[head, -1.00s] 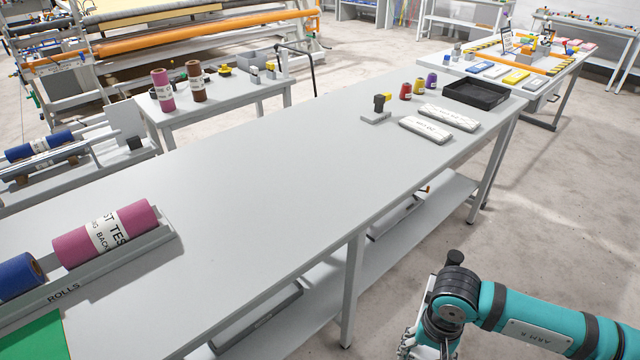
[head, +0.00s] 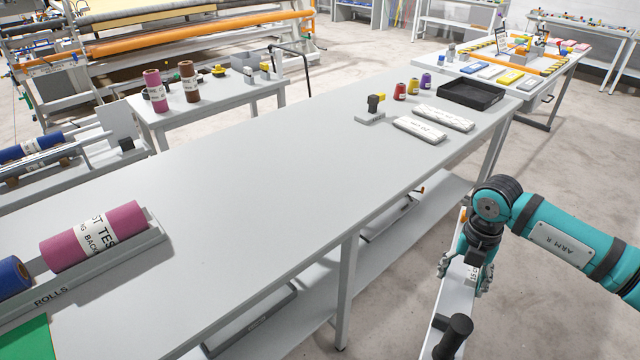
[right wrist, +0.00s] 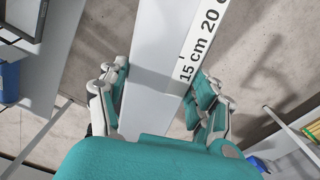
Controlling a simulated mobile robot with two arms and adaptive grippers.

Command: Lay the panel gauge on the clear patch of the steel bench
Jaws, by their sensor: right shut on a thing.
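The panel gauge (head: 455,308) is a long pale bar with a black knob near its close end, in the lower right of the head view. My right gripper (head: 464,274) is shut on it and holds it beside the steel bench, over the floor. In the right wrist view the gauge (right wrist: 158,50) runs between the two fingers (right wrist: 160,92), with a white scale strip marked 15 cm and 20. The steel bench (head: 230,190) is a long grey table with a wide bare patch along its middle. My left gripper is not in view.
A roll rack (head: 150,240) with pink and blue rolls and a green mat (head: 25,340) take the bench's near left. At its far end are white packs (head: 420,130), a small stand (head: 370,117), thread spools (head: 413,87) and a black tray (head: 470,96).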

